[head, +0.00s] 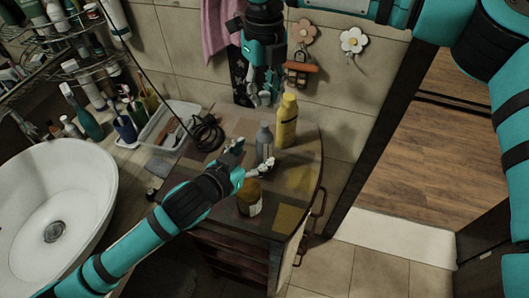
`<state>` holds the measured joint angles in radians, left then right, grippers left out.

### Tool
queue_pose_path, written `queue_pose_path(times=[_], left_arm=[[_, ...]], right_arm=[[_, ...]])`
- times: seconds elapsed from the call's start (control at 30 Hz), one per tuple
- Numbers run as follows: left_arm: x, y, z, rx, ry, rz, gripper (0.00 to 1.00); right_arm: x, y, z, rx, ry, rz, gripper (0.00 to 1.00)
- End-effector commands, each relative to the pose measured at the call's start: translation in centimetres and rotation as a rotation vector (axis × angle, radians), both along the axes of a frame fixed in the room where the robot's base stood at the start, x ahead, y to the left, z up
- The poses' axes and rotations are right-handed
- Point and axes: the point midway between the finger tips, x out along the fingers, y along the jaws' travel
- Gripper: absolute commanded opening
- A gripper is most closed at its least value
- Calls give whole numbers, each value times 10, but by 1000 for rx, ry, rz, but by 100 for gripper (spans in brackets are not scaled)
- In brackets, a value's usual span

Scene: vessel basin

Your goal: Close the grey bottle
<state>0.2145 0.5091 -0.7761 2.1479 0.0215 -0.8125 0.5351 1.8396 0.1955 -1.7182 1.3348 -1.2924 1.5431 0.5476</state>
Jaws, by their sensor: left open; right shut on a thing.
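The grey bottle (265,147) stands upright on the small dark cabinet top. My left gripper (256,160) is open, with its fingers spread low on either side of the grey bottle. I cannot tell whether they touch it. My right gripper (266,100) points down from above, over the grey bottle and apart from it. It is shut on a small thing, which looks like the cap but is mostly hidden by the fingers.
A yellow bottle (287,122) stands close behind the grey bottle, to its right. An amber jar (250,199) stands in front. The cabinet top (300,150) is clear at the right.

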Motion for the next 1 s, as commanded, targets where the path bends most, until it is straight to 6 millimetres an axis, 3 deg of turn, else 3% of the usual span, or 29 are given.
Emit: queue_pose_path(times=[0.3,0.77,1.0], left_arm=[[39,-24,-18,-1,0,0,69],[47,-30,-23,-1,-1,0,69],[47,-29,-23,-1,-1,0,39]], right_arm=[[0,0,0,0,0,0,15],[0,0,0,0,0,0,15],[0,0,0,0,0,0,15]])
